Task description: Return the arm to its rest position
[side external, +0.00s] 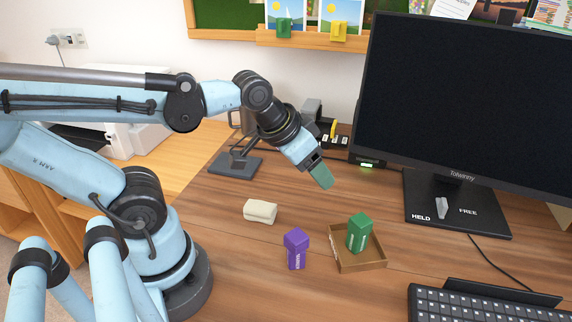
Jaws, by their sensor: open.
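My gripper (322,172) is at the end of my light-blue arm, raised above the desk and tilted down to the right. It is open, and nothing shows held in it. A greenish fingertip shows at its end. A purple block-shaped figure (296,248) stands upright on the desk below it. A green one (359,232) stands inside a shallow wooden tray (362,266). A cream-coloured block (260,211) lies on the desk to the left, apart from my gripper.
A large black monitor (465,95) stands at the right on a dark base (455,215) marked HELD and FREE, with a small grey piece on it. A keyboard (480,302) lies at the front right. A dark metal stand (236,162) is behind my gripper. Desk between is clear.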

